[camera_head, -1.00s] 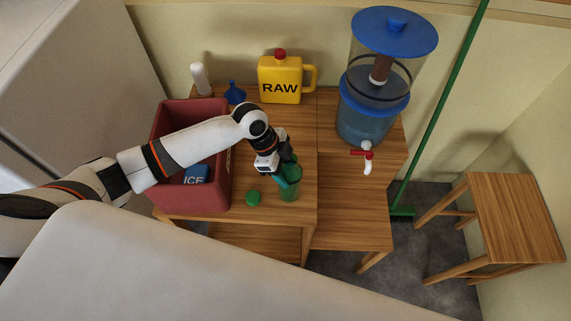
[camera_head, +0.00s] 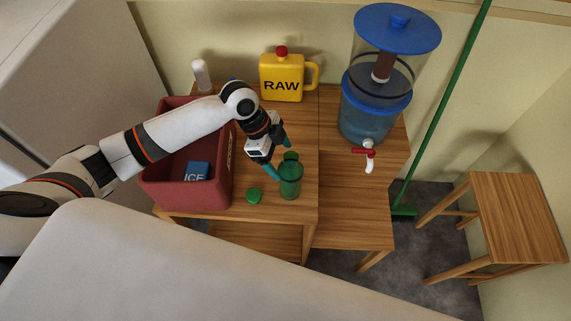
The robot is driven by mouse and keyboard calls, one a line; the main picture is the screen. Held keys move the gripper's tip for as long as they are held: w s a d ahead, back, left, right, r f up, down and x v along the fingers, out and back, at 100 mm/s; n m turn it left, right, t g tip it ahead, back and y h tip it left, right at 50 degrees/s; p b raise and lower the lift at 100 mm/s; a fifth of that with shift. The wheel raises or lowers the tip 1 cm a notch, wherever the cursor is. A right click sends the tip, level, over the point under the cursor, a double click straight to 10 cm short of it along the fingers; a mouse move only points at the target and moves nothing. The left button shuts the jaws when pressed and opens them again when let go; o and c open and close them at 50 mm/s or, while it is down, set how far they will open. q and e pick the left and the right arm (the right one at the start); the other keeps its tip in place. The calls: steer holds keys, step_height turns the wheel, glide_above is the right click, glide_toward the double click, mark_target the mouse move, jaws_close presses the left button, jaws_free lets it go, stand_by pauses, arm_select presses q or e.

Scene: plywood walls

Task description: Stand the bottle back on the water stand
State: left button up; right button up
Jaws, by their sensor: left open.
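A translucent green bottle (camera_head: 290,182) stands upright on the wooden table left of the water stand (camera_head: 350,215). My left gripper (camera_head: 279,160) is open, its teal fingers apart just behind and left of the bottle. One fingertip is close to the bottle's left side; I cannot tell whether it touches. A small dark green piece (camera_head: 291,156) shows just behind the bottle's top; I cannot tell if it belongs to the bottle. A green cap (camera_head: 254,195) lies on the table to the left. My right gripper is not in view.
A red crate (camera_head: 185,197) with a blue ICE block (camera_head: 196,171) stands left. A yellow RAW jug (camera_head: 283,78) and white bottle (camera_head: 201,76) stand behind. The blue-lidded water dispenser (camera_head: 372,90) has a red-handled tap (camera_head: 365,154). The stand's lower shelf is clear.

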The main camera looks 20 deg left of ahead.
arm_select(q)
steer(key=v, duration=0.7)
steer(key=shift+b, duration=0.4)
